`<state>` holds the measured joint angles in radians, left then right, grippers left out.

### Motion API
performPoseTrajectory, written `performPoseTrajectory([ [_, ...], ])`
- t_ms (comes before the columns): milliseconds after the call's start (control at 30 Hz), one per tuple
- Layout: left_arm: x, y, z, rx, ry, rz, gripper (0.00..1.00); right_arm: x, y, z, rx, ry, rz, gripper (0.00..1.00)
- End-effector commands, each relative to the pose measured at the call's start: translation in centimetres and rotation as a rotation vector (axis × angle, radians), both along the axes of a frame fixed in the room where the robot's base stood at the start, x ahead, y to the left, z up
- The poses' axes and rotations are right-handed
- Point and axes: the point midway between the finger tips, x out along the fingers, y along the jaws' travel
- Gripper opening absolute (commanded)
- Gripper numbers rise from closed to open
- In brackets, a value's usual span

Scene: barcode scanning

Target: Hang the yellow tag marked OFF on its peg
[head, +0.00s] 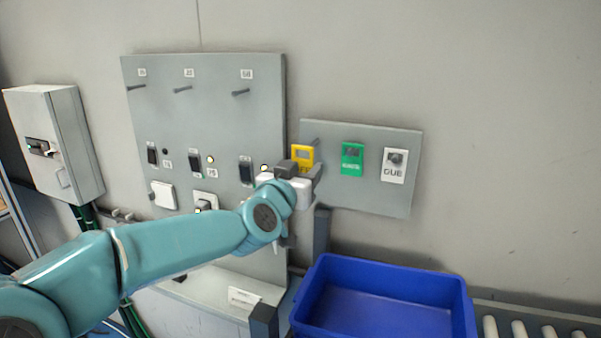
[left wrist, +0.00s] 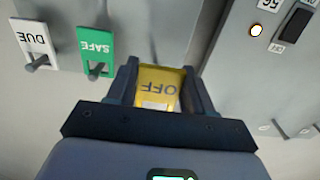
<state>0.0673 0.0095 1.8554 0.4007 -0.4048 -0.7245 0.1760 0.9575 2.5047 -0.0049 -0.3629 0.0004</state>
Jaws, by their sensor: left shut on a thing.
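The yellow tag marked OFF (left wrist: 158,88) is between the fingers of my left gripper (left wrist: 160,85) in the left wrist view, its lettering upside down there. In the head view the yellow tag (head: 302,154) shows just above my left gripper (head: 300,170), in front of the left end of the small grey tag board (head: 330,195). My left gripper is shut on the tag. A peg tip shows by the tag's upper right in the head view; I cannot tell whether the tag is on it. My right gripper is not in view.
A green SAFE tag (head: 352,159) and a white DUE tag (head: 395,165) hang on the small board. The large grey panel (head: 215,120) at left has pegs and switches. A blue bin (head: 385,305) stands below, beside rollers (head: 520,330).

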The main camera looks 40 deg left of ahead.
Motion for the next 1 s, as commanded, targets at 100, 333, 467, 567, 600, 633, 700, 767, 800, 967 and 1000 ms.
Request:
performPoseTrajectory([
  [100, 0.0, 0.0, 0.0, 0.0, 0.0, 0.0, 0.2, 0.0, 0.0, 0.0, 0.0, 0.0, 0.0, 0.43],
  [333, 0.2, 0.1, 0.0, 0.0, 0.0, 0.0, 0.2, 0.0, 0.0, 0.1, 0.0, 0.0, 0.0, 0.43],
  [467, 0.7, 0.2, 0.0, 0.0, 0.0, 0.0, 0.2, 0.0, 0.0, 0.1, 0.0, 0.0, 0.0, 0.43],
  [567, 1.1, 0.3, 0.0, 0.0, 0.001, -0.001, 0.2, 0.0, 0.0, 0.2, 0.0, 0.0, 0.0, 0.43],
  [600, 1.2, 0.3, 0.0, 0.001, 0.001, -0.001, 0.2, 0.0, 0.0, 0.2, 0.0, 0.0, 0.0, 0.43],
  [633, 1.3, 0.3, 0.0, 0.001, 0.0, -0.001, 0.2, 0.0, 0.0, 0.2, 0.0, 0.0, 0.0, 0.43],
  [700, 1.4, 0.4, 0.0, 0.001, 0.0, -0.001, 0.2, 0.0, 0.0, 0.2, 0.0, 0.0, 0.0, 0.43],
  [767, 1.5, 0.4, 0.0, 0.001, 0.0, -0.001, 0.2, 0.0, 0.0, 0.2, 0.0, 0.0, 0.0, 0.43],
  [800, 1.5, 0.4, 0.0, 0.001, 0.0, 0.0, 0.2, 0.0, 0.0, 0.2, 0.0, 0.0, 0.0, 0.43],
  [967, 1.4, 0.4, 0.0, 0.0, 0.0, 0.0, 0.2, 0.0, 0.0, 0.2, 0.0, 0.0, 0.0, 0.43],
  [1000, 1.4, 0.4, 0.0, 0.0, 0.0, 0.0, 0.2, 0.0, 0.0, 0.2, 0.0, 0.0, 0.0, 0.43],
])
